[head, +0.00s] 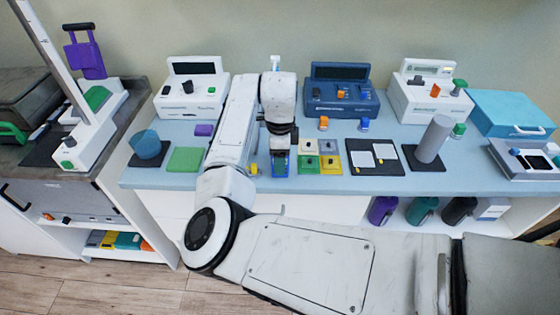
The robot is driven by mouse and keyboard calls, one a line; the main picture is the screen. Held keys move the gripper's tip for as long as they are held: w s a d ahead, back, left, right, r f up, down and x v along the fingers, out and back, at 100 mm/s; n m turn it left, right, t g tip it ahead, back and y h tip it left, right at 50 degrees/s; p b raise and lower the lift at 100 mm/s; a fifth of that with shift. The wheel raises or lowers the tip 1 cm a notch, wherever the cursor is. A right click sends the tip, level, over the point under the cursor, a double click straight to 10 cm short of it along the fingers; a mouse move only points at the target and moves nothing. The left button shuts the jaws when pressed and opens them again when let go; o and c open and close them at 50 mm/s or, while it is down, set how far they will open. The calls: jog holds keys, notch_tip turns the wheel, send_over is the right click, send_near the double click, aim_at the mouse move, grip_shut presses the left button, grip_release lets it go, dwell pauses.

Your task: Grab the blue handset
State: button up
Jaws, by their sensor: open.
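A small blue block with a dark upper part, which looks like the blue handset (280,165), sits near the front edge of the pale blue counter (220,183). My gripper (279,146) points down right over it in the head view. My wrist hides the far part of the block and most of the fingers. The jaws are open. I cannot tell whether the fingers are around the handset or above it.
A tray of coloured pads (319,158) lies close on the right, and a green pad (186,160) on the left. A blue console (341,98) and white consoles (190,96) stand behind. A grey cylinder (433,139) stands farther right.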

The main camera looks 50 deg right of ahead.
jog(key=shift+f, duration=0.1)
grip_shut()
dwell(0.5)
